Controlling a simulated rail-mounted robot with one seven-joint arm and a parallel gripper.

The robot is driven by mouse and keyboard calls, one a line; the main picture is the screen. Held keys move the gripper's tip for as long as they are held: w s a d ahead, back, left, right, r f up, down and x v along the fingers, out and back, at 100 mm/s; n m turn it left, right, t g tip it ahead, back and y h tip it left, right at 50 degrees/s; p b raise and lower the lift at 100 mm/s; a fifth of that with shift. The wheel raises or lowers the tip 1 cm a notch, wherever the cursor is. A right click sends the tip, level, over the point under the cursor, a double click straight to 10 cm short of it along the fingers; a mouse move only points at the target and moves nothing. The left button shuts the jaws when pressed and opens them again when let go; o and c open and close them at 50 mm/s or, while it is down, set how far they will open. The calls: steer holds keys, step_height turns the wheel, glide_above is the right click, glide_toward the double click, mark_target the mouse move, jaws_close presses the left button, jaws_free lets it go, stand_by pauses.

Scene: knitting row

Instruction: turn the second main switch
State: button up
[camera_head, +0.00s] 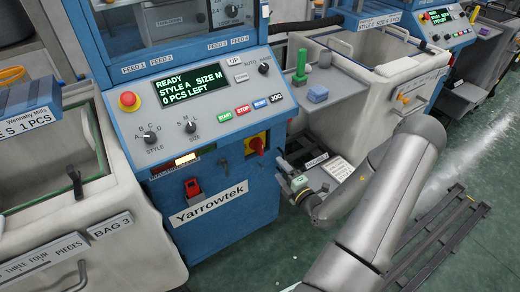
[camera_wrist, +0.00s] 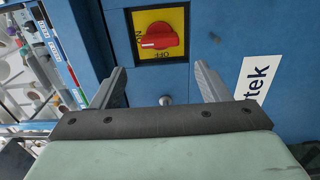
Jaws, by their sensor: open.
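The main switch is a red rotary knob on a yellow plate, on the blue front of the Yarrowtek machine (camera_head: 222,203). The switch (camera_head: 257,145) is below the control panel in the head view and at top centre in the wrist view (camera_wrist: 160,38). Its handle lies roughly across the wrist picture, with one end toward the ON mark at left; an OFF mark is below. My gripper (camera_head: 284,177) is open and empty, to the right of and below the switch in the head view. In the wrist view its fingers (camera_wrist: 160,70) are apart, short of the knob and not touching it.
The control panel (camera_head: 200,95) reads READY, STYLE A, SIZE M, 0 PCS LEFT. A red emergency button (camera_head: 128,100) is at its left. A red lock-like part (camera_head: 192,187) is on the front. A grey shelf (camera_head: 335,90) and a bin (camera_head: 385,65) stand at right.

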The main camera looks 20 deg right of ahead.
mark_target(262, 151)
steer(key=w, duration=0.4)
steer(key=w+a, duration=0.1)
steer(key=w, duration=0.8)
steer(key=shift+a+p, duration=0.3)
steer(key=shift+a, duration=0.05)
steer(key=c, duration=0.7)
